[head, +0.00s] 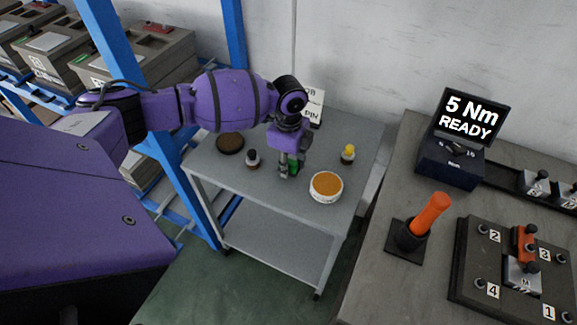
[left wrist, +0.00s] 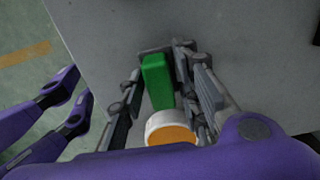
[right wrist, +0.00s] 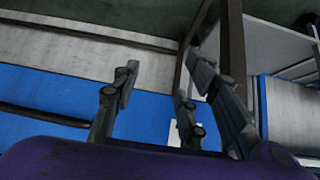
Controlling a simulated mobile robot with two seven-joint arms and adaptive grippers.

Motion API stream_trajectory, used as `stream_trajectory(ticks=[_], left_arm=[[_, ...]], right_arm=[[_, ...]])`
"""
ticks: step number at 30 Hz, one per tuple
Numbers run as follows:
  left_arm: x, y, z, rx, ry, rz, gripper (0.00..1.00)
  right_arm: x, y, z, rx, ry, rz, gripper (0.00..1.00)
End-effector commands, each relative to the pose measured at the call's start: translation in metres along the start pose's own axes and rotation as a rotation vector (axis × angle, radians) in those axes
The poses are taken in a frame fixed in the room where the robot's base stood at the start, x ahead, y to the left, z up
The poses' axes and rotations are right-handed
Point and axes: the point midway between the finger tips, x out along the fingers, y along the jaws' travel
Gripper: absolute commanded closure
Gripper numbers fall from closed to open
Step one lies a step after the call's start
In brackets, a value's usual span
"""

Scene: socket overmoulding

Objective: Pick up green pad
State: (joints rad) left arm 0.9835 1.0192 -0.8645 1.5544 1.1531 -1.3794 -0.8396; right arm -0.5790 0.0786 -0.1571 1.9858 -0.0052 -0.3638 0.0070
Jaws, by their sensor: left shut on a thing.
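The green pad (head: 294,164) is between the fingers of my left gripper (head: 288,168), over the grey cart top. In the left wrist view the green pad (left wrist: 158,80) shows as a long green block, with a finger of the left gripper (left wrist: 160,75) on each side. The left gripper is shut on it. Its fingers partly hide the pad in the head view. I cannot tell whether the pad touches the cart top. My right gripper (right wrist: 158,85) shows only in the right wrist view; its fingers are apart with nothing between them.
The cart (head: 250,225) also holds a white tub with orange contents (head: 326,187) close by on the right, a dark round disc (head: 230,143), a small bottle (head: 252,159) and a yellow-capped bottle (head: 348,154). A workbench (head: 385,210) stands to the right, blue racking (head: 168,135) to the left.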

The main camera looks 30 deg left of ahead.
Motion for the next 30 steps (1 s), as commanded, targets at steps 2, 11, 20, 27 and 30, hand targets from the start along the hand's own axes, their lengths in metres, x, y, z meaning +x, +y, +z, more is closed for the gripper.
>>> stream_trajectory(ticks=[2, 11, 20, 27, 30], left_arm=[[-0.016, -0.002, 0.0, 0.002, 0.0, -0.006, 0.95], [-0.082, 0.052, 0.006, 0.005, -0.002, -0.008, 0.95], [-0.105, 0.116, 0.012, 0.002, -0.002, -0.003, 0.95], [-0.113, 0.137, 0.013, 0.001, 0.0, -0.001, 0.95], [-0.114, 0.14, 0.013, 0.001, 0.0, -0.001, 0.95]], right_arm=[[-0.001, 0.0, -0.003, 0.0, 0.004, 0.0, 0.6], [-0.005, -0.003, -0.021, 0.003, 0.025, -0.006, 0.6], [-0.008, -0.006, -0.018, 0.001, 0.013, -0.015, 0.6], [-0.009, -0.006, -0.019, -0.003, 0.013, -0.016, 0.6], [-0.009, -0.006, -0.019, -0.003, 0.013, -0.016, 0.6]])
